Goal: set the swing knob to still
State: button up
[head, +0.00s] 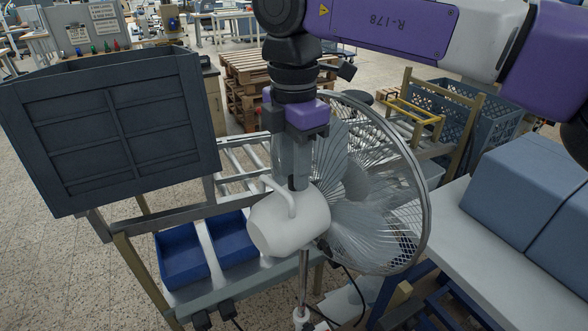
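A pedestal fan with a white motor housing (285,225) and a round wire cage (424,200) stands in the middle of the head view. A curved white handle (282,192) rises from the housing. My gripper (298,186) points straight down, its fingertips at the top of the housing beside this handle. The swing knob cannot be made out; the fingers may hide it. I cannot tell whether the fingers are open, shut or touching the knob.
A dark crate (110,125) stands at the left on a roller frame. Blue bins (181,256) sit below it. Blue-grey boxes (530,195) lie on a pale table (490,258) at the right. The fan cage is close to my gripper's right side. Wooden pallets (245,75) stand behind.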

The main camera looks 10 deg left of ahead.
jog(key=shift+o, duration=0.6)
jog(key=shift+r+b, duration=0.7)
jog(key=shift+r, duration=3.2)
